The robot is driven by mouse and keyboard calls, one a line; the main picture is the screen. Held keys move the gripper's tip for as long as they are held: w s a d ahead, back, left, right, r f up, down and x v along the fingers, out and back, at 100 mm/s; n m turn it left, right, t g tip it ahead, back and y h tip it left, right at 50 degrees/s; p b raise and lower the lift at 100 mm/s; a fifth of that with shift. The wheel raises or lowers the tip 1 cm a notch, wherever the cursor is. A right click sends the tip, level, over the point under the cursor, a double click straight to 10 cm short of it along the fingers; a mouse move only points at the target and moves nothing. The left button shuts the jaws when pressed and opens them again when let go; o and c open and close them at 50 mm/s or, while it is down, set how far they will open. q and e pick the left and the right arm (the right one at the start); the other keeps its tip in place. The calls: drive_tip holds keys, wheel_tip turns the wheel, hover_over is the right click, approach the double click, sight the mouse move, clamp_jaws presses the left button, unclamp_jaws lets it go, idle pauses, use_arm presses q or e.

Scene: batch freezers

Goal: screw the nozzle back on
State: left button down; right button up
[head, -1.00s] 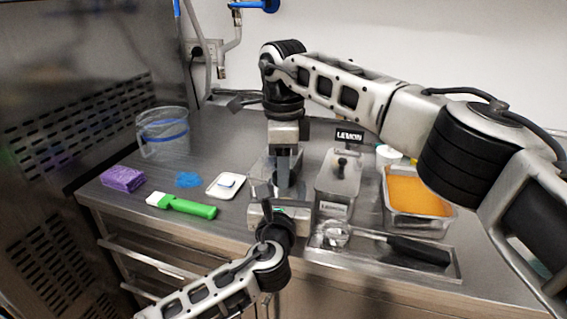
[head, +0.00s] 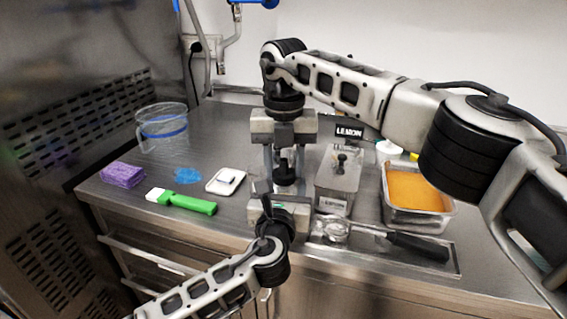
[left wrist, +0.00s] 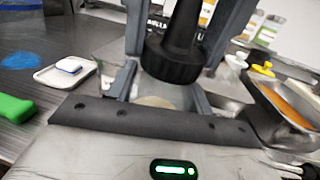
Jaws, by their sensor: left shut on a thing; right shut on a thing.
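The black nozzle (left wrist: 175,58), a tapered spout with a wide ribbed collar, is upright in the left wrist view. It also shows in the head view (head: 285,172). My right gripper (head: 284,180) points down from above and is shut on it. My left gripper (head: 277,205) is low in front, just below the nozzle. It is shut on a mostly hidden thing, whose pale round part (left wrist: 155,101) seems to show under the collar. I cannot tell whether the collar touches it or how far any thread is engaged.
A lidded lemon tub (head: 338,185) and an orange-filled pan (head: 420,192) stand to the right. A scoop (head: 400,243) lies on a tray in front. A clear jug (head: 162,130), purple sponge (head: 122,174), green-handled brush (head: 185,202) and white dish (head: 226,181) are left.

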drive_tip(key=m, duration=1.2)
drive_tip(key=shift+d, duration=0.1)
drive_tip(key=m, duration=0.5)
drive_tip(key=shift+s, duration=0.1)
drive_tip(key=m, duration=0.7)
drive_tip(key=o, duration=0.9)
drive_tip(key=shift+o, duration=0.2)
